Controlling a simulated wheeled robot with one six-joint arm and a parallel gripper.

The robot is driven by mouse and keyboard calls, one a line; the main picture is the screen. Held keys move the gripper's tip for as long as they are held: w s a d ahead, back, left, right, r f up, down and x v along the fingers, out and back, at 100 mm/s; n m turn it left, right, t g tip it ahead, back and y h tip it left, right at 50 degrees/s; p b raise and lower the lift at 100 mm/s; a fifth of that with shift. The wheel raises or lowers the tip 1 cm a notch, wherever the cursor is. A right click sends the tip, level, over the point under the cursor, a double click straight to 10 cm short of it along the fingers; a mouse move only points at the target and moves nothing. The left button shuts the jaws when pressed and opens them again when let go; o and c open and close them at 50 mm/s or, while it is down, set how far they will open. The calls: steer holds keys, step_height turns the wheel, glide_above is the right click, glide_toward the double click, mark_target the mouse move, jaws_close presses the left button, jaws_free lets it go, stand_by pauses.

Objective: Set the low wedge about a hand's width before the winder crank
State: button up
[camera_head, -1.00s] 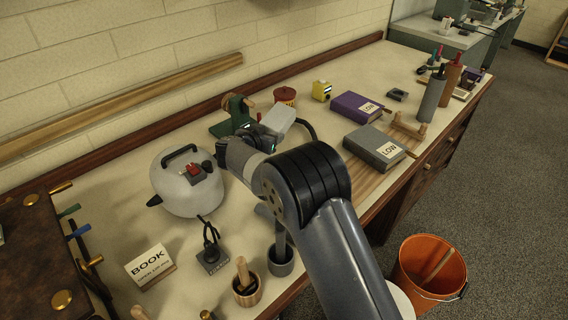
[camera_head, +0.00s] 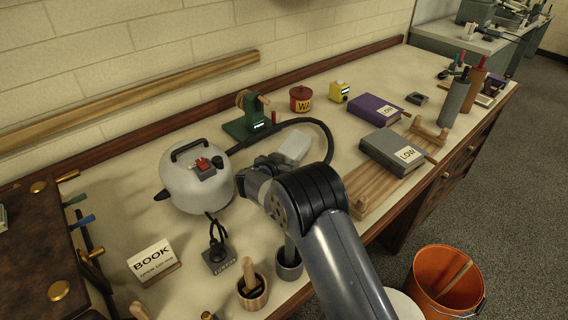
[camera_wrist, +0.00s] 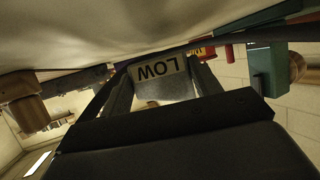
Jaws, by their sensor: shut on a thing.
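My gripper (camera_head: 274,159) is shut on the low wedge (camera_head: 293,147), a pale grey block held over the bench, nearer the bench front than the winder crank. In the wrist view the wedge (camera_wrist: 160,89) sits between the two fingers (camera_wrist: 160,84), its "LOW" label upside down. Whether its underside touches the bench cannot be told. What seems to be the winder crank (camera_head: 247,120) is a green stand with a wooden wheel at the back of the bench. It also shows at the right of the wrist view (camera_wrist: 268,68).
A white pot (camera_head: 197,190) stands left of my gripper, and its black hose (camera_head: 325,136) curves behind and right of the wedge. A red canister (camera_head: 300,100), a yellow box (camera_head: 340,92) and purple (camera_head: 372,107) and grey books (camera_head: 385,150) lie right. Cups (camera_head: 289,266) stand in front.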

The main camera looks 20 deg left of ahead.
steer(key=shift+f, duration=0.2)
steer(key=shift+f, duration=0.45)
steer(key=o, duration=1.1)
steer(key=shift+s+d+f, duration=0.1)
steer(key=shift+f, duration=0.15)
steer(key=shift+r, duration=0.5)
steer(key=v, duration=1.2)
steer(key=shift+r, duration=0.2)
